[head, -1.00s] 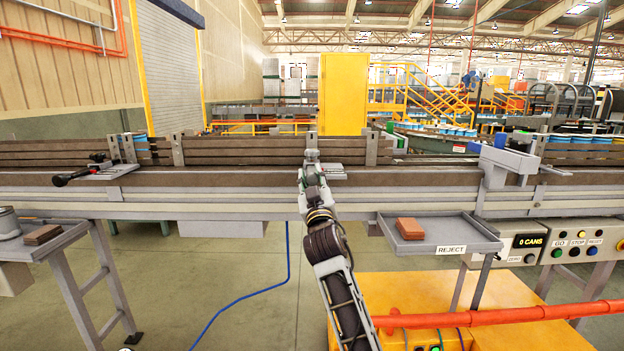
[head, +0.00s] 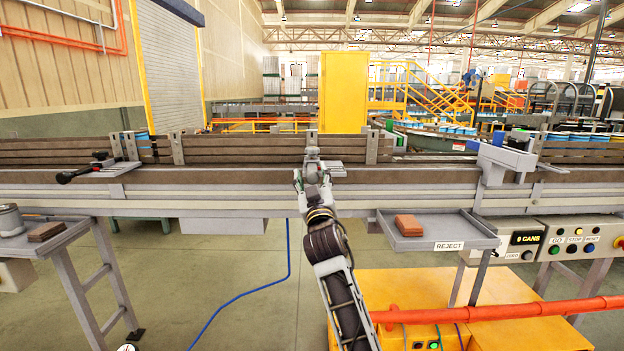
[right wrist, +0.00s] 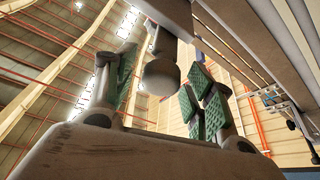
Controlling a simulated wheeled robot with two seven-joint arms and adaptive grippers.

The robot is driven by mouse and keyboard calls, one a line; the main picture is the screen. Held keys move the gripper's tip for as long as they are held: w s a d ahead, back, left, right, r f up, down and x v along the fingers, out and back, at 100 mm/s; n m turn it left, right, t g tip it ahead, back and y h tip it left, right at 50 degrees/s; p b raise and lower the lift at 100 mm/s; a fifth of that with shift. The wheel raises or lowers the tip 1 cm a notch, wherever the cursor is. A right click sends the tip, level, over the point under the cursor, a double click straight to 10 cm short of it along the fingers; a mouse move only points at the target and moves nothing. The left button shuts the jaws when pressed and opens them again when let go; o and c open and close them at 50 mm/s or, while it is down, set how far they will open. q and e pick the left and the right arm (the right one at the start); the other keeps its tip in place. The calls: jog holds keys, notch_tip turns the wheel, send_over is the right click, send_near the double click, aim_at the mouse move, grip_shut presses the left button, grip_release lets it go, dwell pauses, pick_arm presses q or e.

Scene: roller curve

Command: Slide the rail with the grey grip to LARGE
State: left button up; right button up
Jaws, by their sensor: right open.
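The grey grip (head: 312,154) stands at the near side of the conveyor, by a small grey plate (head: 334,169) in front of the brown rail (head: 245,150). My right gripper (head: 312,178) is open, just below and in front of the grip in the head view. In the right wrist view a rounded grey knob (right wrist: 161,76) shows between the spread, green-padded fingers of the right gripper (right wrist: 158,92). I see no closed contact on it. I cannot make out a LARGE mark. My left gripper is not in view.
A black handle (head: 78,174) lies on the conveyor edge at the left. A reject tray (head: 455,229) with a brown block (head: 409,225) hangs right of my arm. A grey bracket (head: 495,160) stands farther right. The conveyor front near the gripper is clear.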

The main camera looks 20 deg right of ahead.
jog(key=shift+r, duration=4.9)
